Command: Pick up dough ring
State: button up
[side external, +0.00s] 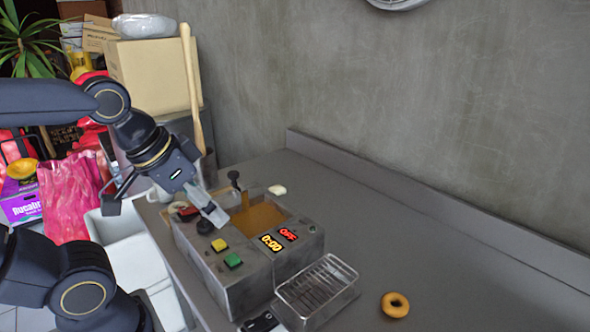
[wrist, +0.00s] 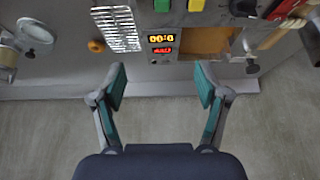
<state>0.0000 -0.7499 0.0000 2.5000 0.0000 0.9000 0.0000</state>
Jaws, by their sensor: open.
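A golden-brown ring (side external: 395,304) lies flat on the grey worktop at the near right, beside the wire basket. It also shows as a small orange ring (wrist: 96,46) left of the basket in the wrist view. My gripper (side external: 163,210) is over the fryer's left end, well away from the brown ring. In the wrist view, its fingers (wrist: 160,80) are wide apart with nothing between them.
The metal fryer (side external: 232,285) holds brown oil and has buttons and lit displays. The wire basket (side external: 318,290) stands at its right end. A low ledge (side external: 420,200) runs along the wall. The worktop right of the fryer is mostly clear.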

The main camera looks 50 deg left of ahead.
jog(key=w+a+r+m+g, duration=0.1)
jog(key=w+a+r+m, duration=0.2)
jog(key=w+a+r, duration=0.25)
jog(key=n+g, duration=0.5)
send_over(178, 205)
notch_tip(178, 205, down, 8)
jog(key=r, duration=0.1)
notch_tip(178, 205, down, 16)
jog(key=shift+f, duration=0.2)
jog(key=c, duration=0.6)
